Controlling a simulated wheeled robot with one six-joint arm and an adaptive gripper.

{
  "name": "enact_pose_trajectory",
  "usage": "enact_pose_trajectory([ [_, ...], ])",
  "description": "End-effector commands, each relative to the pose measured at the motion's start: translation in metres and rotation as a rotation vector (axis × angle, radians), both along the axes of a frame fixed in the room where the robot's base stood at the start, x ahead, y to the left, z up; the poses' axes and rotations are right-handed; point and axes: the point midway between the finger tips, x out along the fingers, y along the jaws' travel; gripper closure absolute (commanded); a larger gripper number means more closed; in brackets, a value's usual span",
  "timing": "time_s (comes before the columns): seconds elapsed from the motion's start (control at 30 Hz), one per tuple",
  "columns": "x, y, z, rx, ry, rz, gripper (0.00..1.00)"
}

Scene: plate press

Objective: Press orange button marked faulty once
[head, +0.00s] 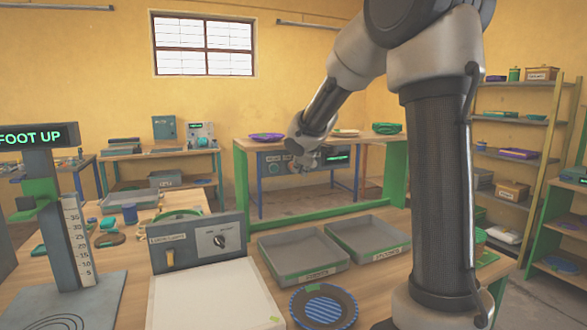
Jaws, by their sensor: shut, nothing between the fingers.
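My gripper (303,163) is at the end of my arm, in the middle of the head view. It is shut and empty, small in the picture, in front of a blue-grey panel on the far table. A small green display (338,158) shows on that panel just right of my gripper. I cannot make out an orange button or a "faulty" marking. My gripper and wrist cover part of the panel, and whether they touch it cannot be told.
A grey control box (198,241) with a black knob stands on the near table. Two grey trays (303,256) and a blue striped plate (323,307) lie to its right. A gauge stand (78,240) reads "FOOT UP" at left. Shelves (520,120) stand at right.

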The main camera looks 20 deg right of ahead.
Motion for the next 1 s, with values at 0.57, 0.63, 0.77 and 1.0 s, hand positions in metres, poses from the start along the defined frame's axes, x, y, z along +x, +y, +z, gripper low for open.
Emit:
enact_pose_trajectory([
  [0.57,0.0035,0.0,-0.0002,0.0,0.0,0.0,1.0],
  [0.63,0.0044,0.0,-0.0002,0.001,0.0,-0.001,1.0],
  [0.77,0.006,0.0001,-0.0002,0.001,0.0,-0.001,1.0],
  [1.0,0.0078,0.0,-0.0001,0.001,0.0,-0.001,1.0],
])
